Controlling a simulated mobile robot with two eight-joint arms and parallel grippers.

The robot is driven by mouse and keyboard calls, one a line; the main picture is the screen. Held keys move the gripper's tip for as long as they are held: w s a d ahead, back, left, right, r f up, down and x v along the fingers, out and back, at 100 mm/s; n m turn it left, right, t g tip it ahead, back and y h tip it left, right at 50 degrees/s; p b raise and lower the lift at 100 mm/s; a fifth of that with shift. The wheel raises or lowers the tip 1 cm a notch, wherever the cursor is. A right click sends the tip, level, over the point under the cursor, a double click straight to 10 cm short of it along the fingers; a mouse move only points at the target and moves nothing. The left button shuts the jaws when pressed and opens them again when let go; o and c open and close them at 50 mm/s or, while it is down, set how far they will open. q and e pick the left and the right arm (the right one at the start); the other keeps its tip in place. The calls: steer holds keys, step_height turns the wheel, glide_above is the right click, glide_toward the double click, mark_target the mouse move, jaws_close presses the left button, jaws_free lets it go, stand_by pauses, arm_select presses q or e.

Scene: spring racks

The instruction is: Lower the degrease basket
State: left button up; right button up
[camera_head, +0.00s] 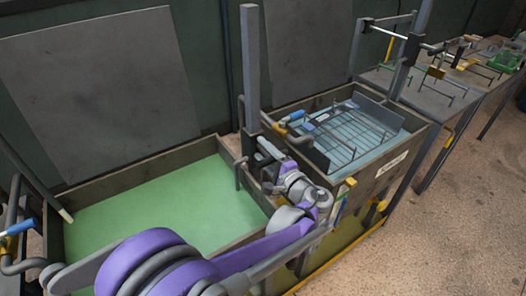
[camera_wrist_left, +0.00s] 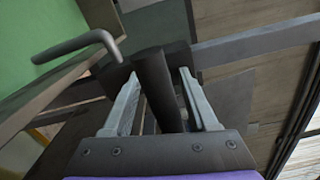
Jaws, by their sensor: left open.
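A grey wire basket (camera_head: 352,132) with flat end plates sits in the right tank (camera_head: 398,160), at or just above its blue liquid. The label on this tank is too small to read, so I cannot tell whether it is the degrease basket. My left gripper (camera_head: 266,152) is beside the upright post (camera_head: 250,70) between the two tanks. In the left wrist view my gripper (camera_wrist_left: 160,85) is open, and a dark bar (camera_wrist_left: 158,90) stands between its two fingers. I cannot tell whether the fingers touch it. My right gripper is out of view.
The left tank (camera_head: 225,150) holds green liquid. A bent grey rod (camera_wrist_left: 80,45) lies close to my left gripper. A blue-tipped lever (camera_head: 297,115) is at the right tank. More racks and benches (camera_head: 420,92) stand at the back right. The floor on the right is clear.

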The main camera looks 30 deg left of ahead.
arm_select(q)
steer(key=v, duration=1.1)
steer(key=shift+f, duration=0.15)
